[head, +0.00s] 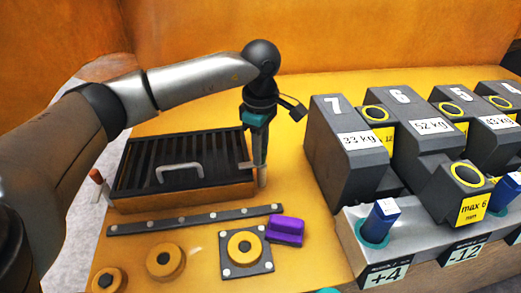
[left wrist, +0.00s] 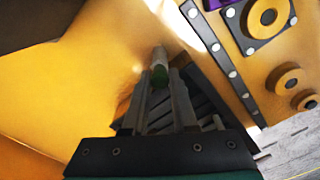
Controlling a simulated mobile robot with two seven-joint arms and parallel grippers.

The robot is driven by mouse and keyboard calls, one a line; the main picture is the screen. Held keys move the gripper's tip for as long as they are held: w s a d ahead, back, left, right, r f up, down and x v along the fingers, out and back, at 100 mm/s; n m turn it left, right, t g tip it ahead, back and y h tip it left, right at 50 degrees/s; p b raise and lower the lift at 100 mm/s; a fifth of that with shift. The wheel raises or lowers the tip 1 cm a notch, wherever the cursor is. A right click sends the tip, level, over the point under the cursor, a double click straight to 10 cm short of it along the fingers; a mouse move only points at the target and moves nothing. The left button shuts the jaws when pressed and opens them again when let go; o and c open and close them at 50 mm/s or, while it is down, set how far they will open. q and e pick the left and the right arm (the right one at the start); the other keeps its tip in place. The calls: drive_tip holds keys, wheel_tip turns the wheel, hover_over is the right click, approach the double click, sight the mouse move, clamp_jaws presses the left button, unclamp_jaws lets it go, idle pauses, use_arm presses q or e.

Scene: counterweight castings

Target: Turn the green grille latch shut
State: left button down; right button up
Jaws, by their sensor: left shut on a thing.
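The black slatted grille (head: 140,163) with its pale handle (head: 180,170) lies on a yellow frame at the left of the head view. My left gripper (head: 260,160) points down at the grille's right edge. My right gripper is in neither view.
A purple block (head: 286,229) and a dark riveted strip (head: 190,220) lie in front of the grille. Large grey numbered castings (head: 335,165) stand close on the right. Blue-topped pieces (head: 381,220) stand in front of them. Yellow surface behind the gripper is clear.

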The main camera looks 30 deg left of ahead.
use_arm(q)
drive_tip(key=c, duration=0.7)
unclamp_jaws()
wheel_tip(320, 180, up, 15)
drive_tip(key=shift+r+p, duration=0.15)
drive_tip(key=shift+p, duration=0.2)
